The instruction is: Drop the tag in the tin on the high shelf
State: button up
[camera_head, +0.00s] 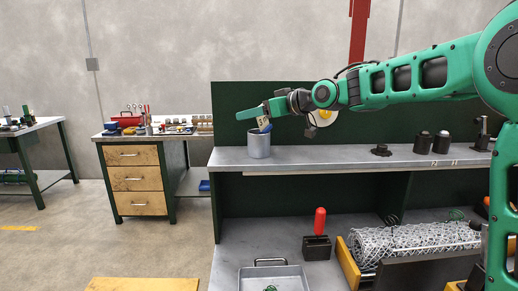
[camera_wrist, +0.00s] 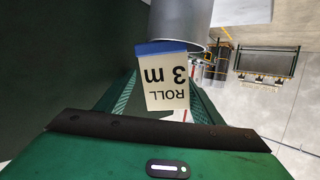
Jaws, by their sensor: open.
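The tag (camera_wrist: 167,80) is a cream card reading "ROLL 3 m" with a blue end. In the wrist view it lies between the two fingers of my gripper (camera_wrist: 160,95), which are open, with a finger on either side. The tin (camera_head: 258,147) is a grey metal cylinder standing upright at the left end of the high shelf (camera_head: 330,158); its side also shows in the wrist view (camera_wrist: 180,18). In the head view my gripper (camera_head: 262,112) is just above the tin, and the tag (camera_head: 263,122) hangs tilted, blue end down, at its mouth. I cannot tell whether tag and tin touch.
Dark cylinders (camera_head: 422,142) and a dark knob (camera_head: 381,150) stand farther right on the shelf. A green back panel (camera_head: 230,100) rises behind. Below are a grey tray (camera_head: 250,280), a red-handled tool (camera_head: 319,222) and a chainlink roll (camera_head: 410,240).

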jog(key=shift+d, duration=0.1)
jog(key=v, duration=1)
jog(key=shift+s+d, duration=0.15)
jog(key=shift+d, duration=0.05)
jog(key=shift+r, duration=0.15)
